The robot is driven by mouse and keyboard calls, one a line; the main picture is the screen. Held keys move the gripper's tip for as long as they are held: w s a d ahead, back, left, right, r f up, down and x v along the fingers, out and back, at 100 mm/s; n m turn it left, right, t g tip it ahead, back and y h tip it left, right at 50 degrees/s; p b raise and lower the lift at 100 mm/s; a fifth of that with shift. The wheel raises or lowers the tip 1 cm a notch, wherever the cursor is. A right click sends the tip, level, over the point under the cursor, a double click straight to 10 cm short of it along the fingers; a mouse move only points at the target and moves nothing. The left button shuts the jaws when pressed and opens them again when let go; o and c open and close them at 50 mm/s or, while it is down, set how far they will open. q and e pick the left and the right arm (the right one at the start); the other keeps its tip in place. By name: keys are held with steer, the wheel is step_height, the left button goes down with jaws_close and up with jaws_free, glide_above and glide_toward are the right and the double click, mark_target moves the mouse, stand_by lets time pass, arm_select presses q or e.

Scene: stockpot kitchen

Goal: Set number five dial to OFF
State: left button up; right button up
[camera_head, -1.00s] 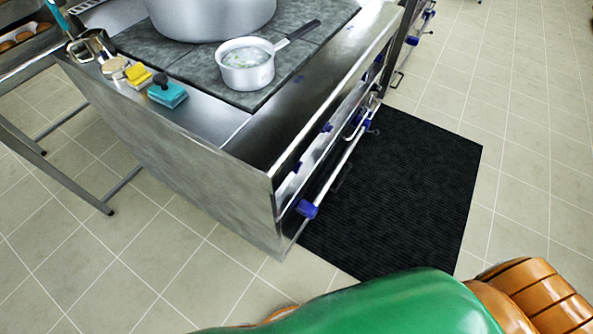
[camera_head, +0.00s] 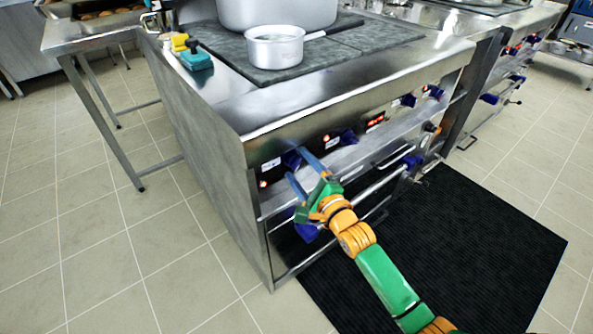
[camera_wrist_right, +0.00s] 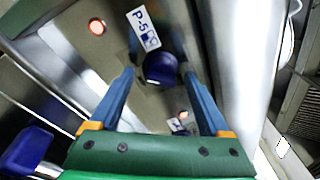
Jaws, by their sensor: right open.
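The number five dial is a dark blue knob (camera_head: 291,159) on the stove's front panel. In the right wrist view the blue knob (camera_wrist_right: 160,67) is beside a white label reading P-5 (camera_wrist_right: 144,30). My right gripper (camera_head: 296,162) is open, its two blue fingers pointing at the panel. In the wrist view the fingers (camera_wrist_right: 160,78) lie on either side of the knob with gaps on both sides; I cannot tell whether the tips reach around it. The knob's pointer position is not readable. My left gripper is not in view.
A rail (camera_head: 385,180) with blue brackets runs below. A small saucepan (camera_head: 275,50) and a large pot stand on top. A black mat (camera_head: 460,250) lies in front.

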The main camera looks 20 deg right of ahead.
steer(key=shift+w+a, duration=0.1)
steer(key=shift+w, duration=0.4)
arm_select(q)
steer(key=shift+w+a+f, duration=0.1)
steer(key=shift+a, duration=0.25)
arm_select(e)
steer(key=shift+w, duration=0.1)
steer(key=shift+c, duration=0.2)
jaws_close()
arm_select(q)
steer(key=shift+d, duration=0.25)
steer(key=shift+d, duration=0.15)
